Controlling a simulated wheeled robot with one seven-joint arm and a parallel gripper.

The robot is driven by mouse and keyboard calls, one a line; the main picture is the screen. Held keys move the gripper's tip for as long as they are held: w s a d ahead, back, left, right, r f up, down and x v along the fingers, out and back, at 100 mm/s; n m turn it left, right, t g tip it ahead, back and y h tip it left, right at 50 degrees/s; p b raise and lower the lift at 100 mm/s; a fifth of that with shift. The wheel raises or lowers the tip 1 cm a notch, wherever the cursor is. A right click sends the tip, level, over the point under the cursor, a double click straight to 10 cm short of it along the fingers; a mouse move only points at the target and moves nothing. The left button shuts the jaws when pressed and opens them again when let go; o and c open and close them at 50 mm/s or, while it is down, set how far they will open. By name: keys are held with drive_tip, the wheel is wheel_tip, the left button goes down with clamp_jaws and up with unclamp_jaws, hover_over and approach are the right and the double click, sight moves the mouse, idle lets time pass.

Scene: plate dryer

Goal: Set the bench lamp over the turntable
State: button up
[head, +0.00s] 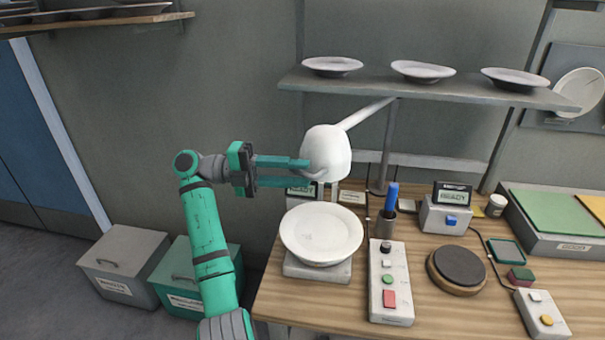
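The white bench lamp (332,150) hangs from a pale arm that runs up right to a post by the shelf. Its head is above the white plate (321,230), left of the turntable. The turntable (457,266), which I take to be the dark round disc, sits bare on the bench. My gripper (308,172) points right, its teal fingers apart with a gap between them. The fingertips are at the lamp head's lower left edge, the upper one overlapping it in the picture. I cannot tell whether they touch it.
The plate rests on a grey base (316,268). A button box (390,285), a pen cup (386,225) and a "READY" display box (446,213) stand between or behind. A shelf (430,88) with plates hangs above. Lidded bins (125,262) stand on the floor at left.

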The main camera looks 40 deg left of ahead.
drive_tip(key=v, duration=0.8)
drive_tip(key=shift+s+a, duration=0.2)
drive_tip(key=shift+a, duration=0.15)
drive_tip(key=shift+f, duration=0.1)
